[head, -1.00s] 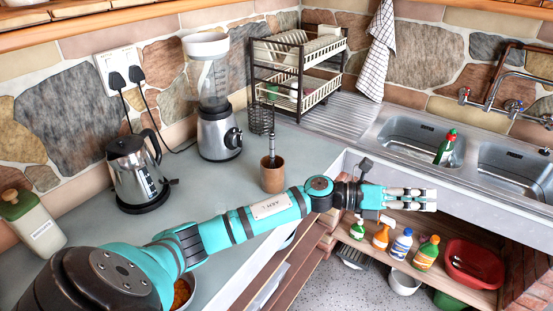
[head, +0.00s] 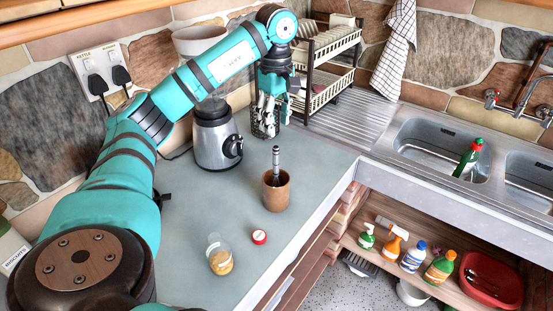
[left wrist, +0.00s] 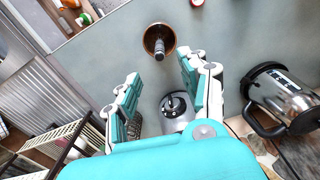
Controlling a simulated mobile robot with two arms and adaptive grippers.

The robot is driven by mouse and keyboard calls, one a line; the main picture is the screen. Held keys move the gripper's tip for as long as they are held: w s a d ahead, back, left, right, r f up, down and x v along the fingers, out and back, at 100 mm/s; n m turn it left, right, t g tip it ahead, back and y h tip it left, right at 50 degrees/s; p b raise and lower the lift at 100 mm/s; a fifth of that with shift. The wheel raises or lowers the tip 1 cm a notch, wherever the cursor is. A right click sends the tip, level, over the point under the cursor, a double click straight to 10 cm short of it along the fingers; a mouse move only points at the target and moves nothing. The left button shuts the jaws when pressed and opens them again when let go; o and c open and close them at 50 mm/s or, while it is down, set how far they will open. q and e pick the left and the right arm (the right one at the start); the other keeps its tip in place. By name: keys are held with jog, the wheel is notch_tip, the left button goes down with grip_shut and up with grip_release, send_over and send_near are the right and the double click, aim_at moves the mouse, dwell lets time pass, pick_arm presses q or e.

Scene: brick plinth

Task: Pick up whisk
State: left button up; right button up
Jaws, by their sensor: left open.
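A utensil with a dark and silver handle (head: 276,158), which may be the whisk, stands upright in a brown cup (head: 277,194) on the grey counter. Its head is hidden inside the cup. My left gripper (head: 271,112) points down above the counter, behind the cup and near the blender and dish rack. It is open and empty. In the left wrist view, my open fingers (left wrist: 160,66) spread on either side, with the cup (left wrist: 151,34) and the handle (left wrist: 159,50) beyond the tips. My right gripper is not in view.
The blender (head: 216,140) stands left of my gripper, and a black mesh holder (head: 258,128) is close behind it. The dish rack (head: 333,58) is to the right. The counter around the cup is otherwise clear.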

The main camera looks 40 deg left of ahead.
aim_at(276, 147)
pick_arm(q)
notch_tip(276, 147, down, 4)
jog(key=shift+f+b, duration=0.1)
jog(key=shift+b, duration=0.2)
notch_tip(276, 147, down, 4)
jog(key=shift+f+p, duration=0.1)
jog(key=shift+p, duration=0.65)
jog(key=shift+f+p, duration=0.5)
jog(key=shift+f, duration=0.05)
notch_tip(276, 147, down, 4)
jog(key=shift+a+r+p, duration=0.1)
jog(key=shift+r+p, duration=0.1)
jog(key=shift+p, duration=0.65)
jog(key=shift+f, duration=0.35)
grip_shut()
